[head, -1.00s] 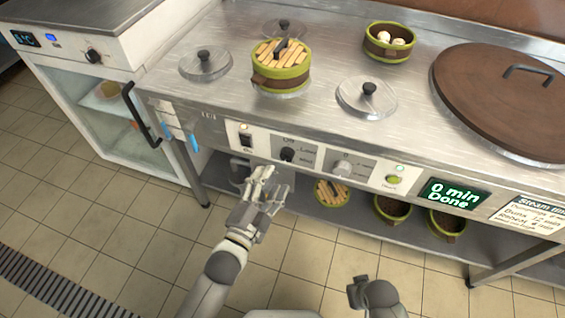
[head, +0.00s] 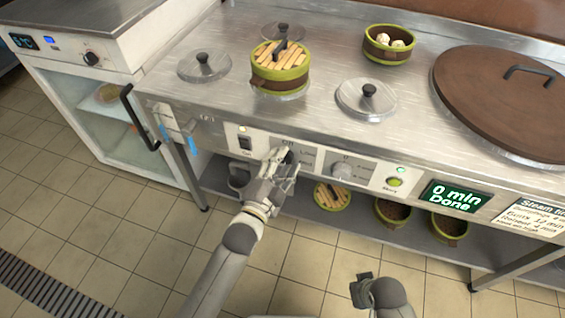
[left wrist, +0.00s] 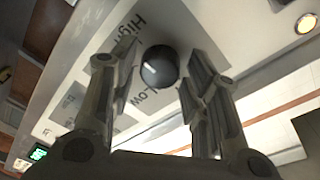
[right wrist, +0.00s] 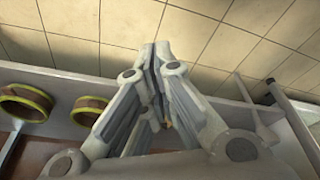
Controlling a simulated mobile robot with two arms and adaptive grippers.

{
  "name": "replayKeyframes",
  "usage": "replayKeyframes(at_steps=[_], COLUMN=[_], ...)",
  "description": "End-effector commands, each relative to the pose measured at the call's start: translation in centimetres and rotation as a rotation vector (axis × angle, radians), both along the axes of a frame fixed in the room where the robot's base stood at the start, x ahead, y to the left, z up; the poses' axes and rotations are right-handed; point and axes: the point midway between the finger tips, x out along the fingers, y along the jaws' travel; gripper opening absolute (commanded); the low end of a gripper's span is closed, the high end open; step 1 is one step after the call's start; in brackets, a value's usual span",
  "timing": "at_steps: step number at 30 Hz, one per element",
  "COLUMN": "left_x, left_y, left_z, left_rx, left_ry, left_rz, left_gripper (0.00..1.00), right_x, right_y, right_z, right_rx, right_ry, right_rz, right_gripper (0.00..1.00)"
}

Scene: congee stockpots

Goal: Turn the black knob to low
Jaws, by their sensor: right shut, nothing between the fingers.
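The black knob (left wrist: 159,67) shows in the left wrist view on the light control panel, with a pale mark on its face. The word Low is printed below it there and High to its upper left. My left gripper (left wrist: 161,72) is open, with one finger on each side of the knob; I cannot tell whether they touch it. In the head view my left gripper (head: 284,160) is at the panel and hides the knob. My right gripper (right wrist: 160,52) is shut and empty; in the head view it (head: 361,288) is low, away from the panel.
A grey knob (head: 341,171) and a lit green button (head: 394,182) are to the right on the panel, a switch (head: 245,142) to the left. The display (head: 455,195) reads 0 min Done. Steamer baskets stand on the counter and the lower shelf.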

Motion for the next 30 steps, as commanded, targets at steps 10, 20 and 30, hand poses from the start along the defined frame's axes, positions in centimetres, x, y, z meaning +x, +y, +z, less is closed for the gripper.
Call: replayKeyframes(at_steps=[10,20,30], left_x=[0.0,0.0,0.0], left_y=[0.0,0.0,0.0], left_z=[0.0,0.0,0.0], left_rx=[-0.002,-0.096,-0.365], left_ry=[0.001,0.032,0.121], left_rz=[0.0,0.0,0.0], left_gripper=[0.08,0.07,0.07], right_x=[0.0,-0.3,-1.6], right_y=[0.0,-0.1,-0.2], right_z=[0.0,-1.3,-4.7], right_rx=[0.001,-0.001,-0.003], right_ry=[0.0,0.007,0.029], right_rz=[0.0,0.001,0.005], right_gripper=[0.0,0.0,0.0])
